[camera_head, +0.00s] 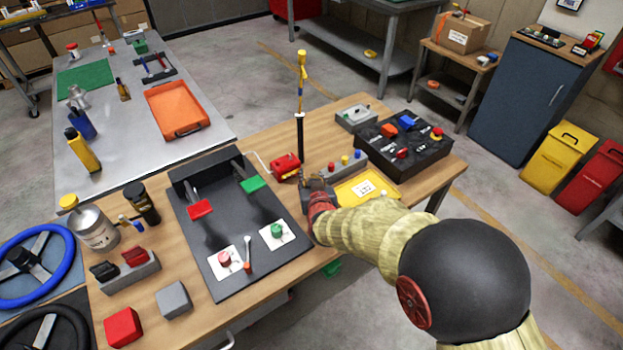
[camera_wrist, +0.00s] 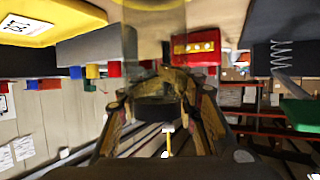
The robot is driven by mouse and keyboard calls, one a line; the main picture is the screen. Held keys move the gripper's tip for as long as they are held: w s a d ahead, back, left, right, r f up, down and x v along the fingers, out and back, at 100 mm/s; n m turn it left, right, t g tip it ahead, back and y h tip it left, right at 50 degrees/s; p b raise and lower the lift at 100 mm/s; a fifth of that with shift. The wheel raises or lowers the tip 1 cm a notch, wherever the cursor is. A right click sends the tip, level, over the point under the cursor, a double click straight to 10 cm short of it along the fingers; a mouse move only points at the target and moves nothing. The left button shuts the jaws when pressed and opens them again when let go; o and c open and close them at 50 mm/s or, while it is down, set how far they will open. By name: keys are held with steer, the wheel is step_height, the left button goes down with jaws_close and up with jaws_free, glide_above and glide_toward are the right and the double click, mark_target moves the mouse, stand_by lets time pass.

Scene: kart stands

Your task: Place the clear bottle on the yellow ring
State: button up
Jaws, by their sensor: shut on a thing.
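My gripper (camera_head: 313,188) is low over the wooden workbench, between the red box and the yellow tray. In the wrist view its two fingers (camera_wrist: 158,100) are closed around a see-through body, the clear bottle (camera_wrist: 156,42), which stretches toward the bench surface. In the head view the bottle is too small and too hidden by my gripper to make out. I cannot tell whether it touches the bench.
A red box (camera_head: 285,166) and a tall thin post (camera_head: 300,130) stand close behind my gripper. A grey button block (camera_head: 345,170) and a black control panel (camera_head: 405,150) are to the right. A black tray (camera_head: 240,235) with red and green pieces fills the bench left of my gripper.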

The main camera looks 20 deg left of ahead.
steer(key=shift+f, duration=0.1)
steer(key=o, duration=1.3)
steer(key=shift+s+d+r, duration=0.1)
steer(key=shift+s+r, duration=0.15)
steer(key=shift+r, duration=0.05)
steer(key=p+v, duration=0.3)
steer(key=v, duration=0.8)
steer(key=shift+s+d, duration=0.15)
